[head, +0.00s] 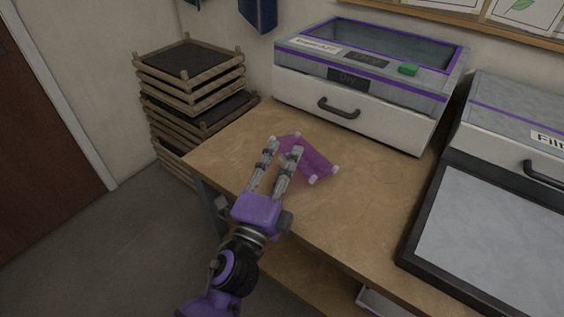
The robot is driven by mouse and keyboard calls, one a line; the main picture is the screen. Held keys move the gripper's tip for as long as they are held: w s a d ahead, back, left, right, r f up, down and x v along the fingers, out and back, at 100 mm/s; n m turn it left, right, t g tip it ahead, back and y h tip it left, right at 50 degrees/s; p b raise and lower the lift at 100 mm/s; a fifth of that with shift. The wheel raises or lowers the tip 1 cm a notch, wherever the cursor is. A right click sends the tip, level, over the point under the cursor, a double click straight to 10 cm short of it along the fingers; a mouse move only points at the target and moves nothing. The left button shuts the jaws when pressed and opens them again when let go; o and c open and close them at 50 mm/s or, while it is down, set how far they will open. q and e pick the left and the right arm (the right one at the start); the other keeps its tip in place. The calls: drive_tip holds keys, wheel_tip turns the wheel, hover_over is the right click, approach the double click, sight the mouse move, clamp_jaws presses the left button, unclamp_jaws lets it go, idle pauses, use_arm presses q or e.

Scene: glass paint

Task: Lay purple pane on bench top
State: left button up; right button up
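The purple pane (318,163) is a thin, see-through sheet with small pale corner pieces. It is at the wooden bench top (356,205), in front of the white-and-grey cabinet. Whether it lies flat or is slightly raised is hard to tell. My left gripper (285,147) reaches over the bench from the front, with its fingertips at the pane's left end. Its two fingers are visibly apart, and purple shows between and beside the tips. The right finger hides part of the pane. My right gripper is not in view.
A dark-framed grey panel (480,236) is at the right. Stacked wooden trays (190,88) stand at the left. Bench around the pane is clear.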

use_arm(q)
wheel_tip(320, 180, down, 14)
drive_tip(key=g+y, duration=0.1)
drive_tip(key=g, duration=0.1)
drive_tip(key=shift+w+f+g, duration=0.2)
drive_tip(key=shift+w+g, duration=0.1)
drive_tip(key=shift+w, duration=0.05)
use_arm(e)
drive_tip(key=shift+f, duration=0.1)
use_arm(q)
drive_tip(key=s+a+r+t+h, duration=0.15)
drive_tip(key=s+a+r, duration=0.25)
drive_tip(key=s+r, duration=0.75)
wheel_tip(320, 180, up, 9)
drive_tip(key=t+p, duration=0.1)
drive_tip(key=p, duration=0.8)
drive_tip(key=shift+a, duration=0.15)
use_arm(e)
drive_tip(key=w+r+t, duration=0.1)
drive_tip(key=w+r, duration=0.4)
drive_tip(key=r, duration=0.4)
use_arm(q)
drive_tip(key=shift+y, duration=0.25)
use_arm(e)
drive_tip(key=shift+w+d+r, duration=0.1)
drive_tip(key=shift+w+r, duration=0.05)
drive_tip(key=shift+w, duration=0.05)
